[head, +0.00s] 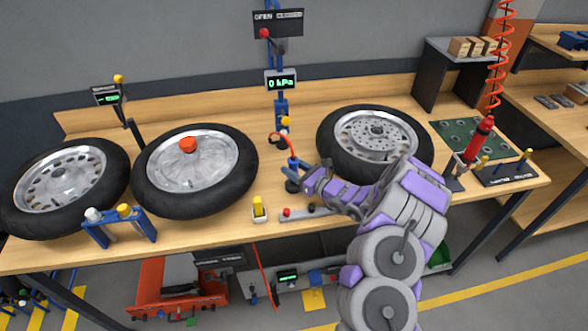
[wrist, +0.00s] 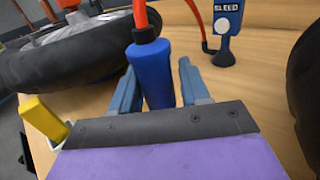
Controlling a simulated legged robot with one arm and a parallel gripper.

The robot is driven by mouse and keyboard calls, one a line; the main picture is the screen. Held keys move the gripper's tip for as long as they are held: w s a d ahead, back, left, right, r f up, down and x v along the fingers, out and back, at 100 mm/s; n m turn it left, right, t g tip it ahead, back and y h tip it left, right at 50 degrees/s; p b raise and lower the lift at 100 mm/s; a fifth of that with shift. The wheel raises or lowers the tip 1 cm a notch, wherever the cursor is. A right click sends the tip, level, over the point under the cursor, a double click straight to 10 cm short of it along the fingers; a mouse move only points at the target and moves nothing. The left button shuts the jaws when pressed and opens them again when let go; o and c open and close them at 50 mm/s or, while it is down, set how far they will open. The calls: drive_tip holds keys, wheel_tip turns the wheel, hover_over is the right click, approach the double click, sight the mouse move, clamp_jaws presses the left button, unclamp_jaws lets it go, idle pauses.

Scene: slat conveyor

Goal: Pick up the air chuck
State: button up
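The air chuck is a blue cylinder (head: 293,164) with a red-orange hose at its top, standing near the middle of the bench in the head view. In the wrist view the air chuck (wrist: 152,72) is upright between the fingers of my gripper (wrist: 158,85). The fingers stand on either side of it, with a narrow gap visible at the right finger; contact on the left cannot be told. In the head view my gripper (head: 302,182) is low over the bench at the chuck. The chuck's lower end is hidden by my gripper.
Wheels with tyres lie left (head: 195,170) and right (head: 375,142) of the chuck. A gauge post (head: 281,83) reading 0 kPa stands behind. A yellow block (head: 258,207) sits near the front edge. In the wrist view a blue bleed fitting (wrist: 226,20) stands behind right.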

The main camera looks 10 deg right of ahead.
drive_tip(key=shift+a, duration=0.15)
drive_tip(key=c, duration=0.7)
drive_tip(key=shift+r, duration=0.2)
